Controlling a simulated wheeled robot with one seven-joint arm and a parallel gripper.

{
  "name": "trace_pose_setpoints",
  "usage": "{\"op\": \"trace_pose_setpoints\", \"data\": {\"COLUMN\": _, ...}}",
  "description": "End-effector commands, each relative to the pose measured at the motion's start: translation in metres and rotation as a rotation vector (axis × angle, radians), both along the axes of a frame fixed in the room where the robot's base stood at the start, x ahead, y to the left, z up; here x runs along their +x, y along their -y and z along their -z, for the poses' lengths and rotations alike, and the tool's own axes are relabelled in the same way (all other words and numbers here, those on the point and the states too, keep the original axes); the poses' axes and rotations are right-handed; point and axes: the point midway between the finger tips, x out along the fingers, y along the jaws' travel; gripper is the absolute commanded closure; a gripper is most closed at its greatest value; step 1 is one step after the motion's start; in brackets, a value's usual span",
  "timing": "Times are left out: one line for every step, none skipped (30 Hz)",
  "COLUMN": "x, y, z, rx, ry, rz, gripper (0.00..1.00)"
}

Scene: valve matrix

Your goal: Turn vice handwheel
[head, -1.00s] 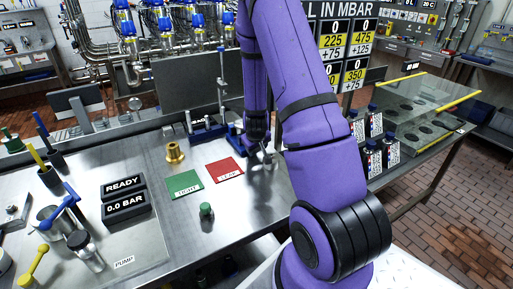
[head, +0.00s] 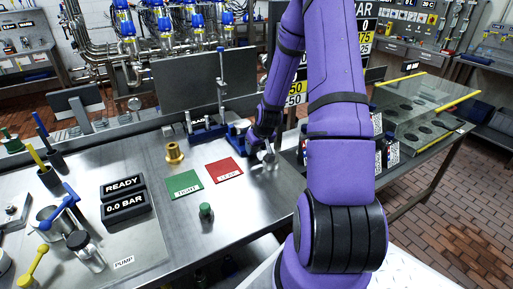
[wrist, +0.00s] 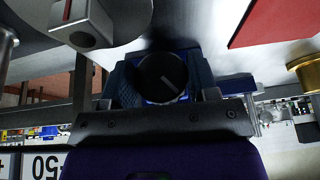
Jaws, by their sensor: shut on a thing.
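The vice handwheel (wrist: 162,76) is a dark round knob with a pale line across its face, in the middle of the wrist view. My gripper (wrist: 163,88) has a finger on each side of it and is shut on it. Blue parts of the vice show around the knob. In the head view, the blue vice (head: 238,134) stands on the steel bench, and my gripper (head: 262,143) is at its right side. The handwheel is hidden by my gripper there. A silver metal piece (head: 267,157) is just below my gripper, also large in the wrist view (wrist: 88,28).
A red card (head: 225,171), a green card (head: 184,184), a brass fitting (head: 174,153) and a green knob (head: 206,211) lie left of my gripper. A blue stand with a tall post (head: 221,85) is behind. The bench front near my gripper is mostly clear.

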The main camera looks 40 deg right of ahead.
Motion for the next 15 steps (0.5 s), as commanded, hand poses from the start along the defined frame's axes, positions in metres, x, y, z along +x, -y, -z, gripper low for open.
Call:
{"op": "trace_pose_setpoints", "data": {"x": -0.0029, "y": -0.0009, "z": 0.0023, "rx": 0.017, "ry": -0.004, "rz": 0.002, "gripper": 0.7}}
{"op": "trace_pose_setpoints", "data": {"x": -0.0028, "y": -0.0011, "z": 0.0022, "rx": 0.021, "ry": -0.003, "rz": 0.001, "gripper": 0.7}}
{"op": "trace_pose_setpoints", "data": {"x": -0.0027, "y": -0.0012, "z": 0.0019, "rx": 0.028, "ry": 0.0, "rz": 0.0, "gripper": 0.7}}
{"op": "trace_pose_setpoints", "data": {"x": -0.0027, "y": -0.0012, "z": 0.0017, "rx": 0.031, "ry": 0.001, "rz": 0.0, "gripper": 0.7}}
{"op": "trace_pose_setpoints", "data": {"x": -0.0027, "y": -0.0012, "z": 0.0016, "rx": 0.034, "ry": 0.002, "rz": 0.0, "gripper": 0.7}}
{"op": "trace_pose_setpoints", "data": {"x": -0.0025, "y": -0.0013, "z": 0.0014, "rx": 0.037, "ry": 0.002, "rz": 0.0, "gripper": 0.7}}
{"op": "trace_pose_setpoints", "data": {"x": -0.0025, "y": -0.0014, "z": 0.0012, "rx": 0.039, "ry": 0.003, "rz": -0.001, "gripper": 0.7}}
{"op": "trace_pose_setpoints", "data": {"x": -0.0024, "y": -0.0015, "z": 0.0011, "rx": 0.04, "ry": 0.003, "rz": -0.001, "gripper": 0.7}}
{"op": "trace_pose_setpoints", "data": {"x": -0.0023, "y": -0.0016, "z": 0.0009, "rx": 0.04, "ry": 0.004, "rz": -0.001, "gripper": 0.7}}
{"op": "trace_pose_setpoints", "data": {"x": -0.0022, "y": -0.0015, "z": 0.0009, "rx": 0.041, "ry": 0.004, "rz": -0.002, "gripper": 0.7}}
{"op": "trace_pose_setpoints", "data": {"x": -0.0023, "y": -0.0015, "z": 0.0008, "rx": 0.041, "ry": 0.004, "rz": -0.002, "gripper": 0.7}}
{"op": "trace_pose_setpoints", "data": {"x": -0.0022, "y": -0.0015, "z": 0.0008, "rx": 0.04, "ry": 0.004, "rz": -0.001, "gripper": 0.7}}
{"op": "trace_pose_setpoints", "data": {"x": -0.0021, "y": -0.0015, "z": 0.0007, "rx": 0.04, "ry": 0.004, "rz": -0.001, "gripper": 0.7}}
{"op": "trace_pose_setpoints", "data": {"x": -0.0021, "y": -0.0015, "z": 0.0006, "rx": 0.04, "ry": 0.004, "rz": -0.001, "gripper": 0.7}}
{"op": "trace_pose_setpoints", "data": {"x": -0.002, "y": -0.0015, "z": 0.0006, "rx": 0.04, "ry": 0.005, "rz": -0.001, "gripper": 0.7}}
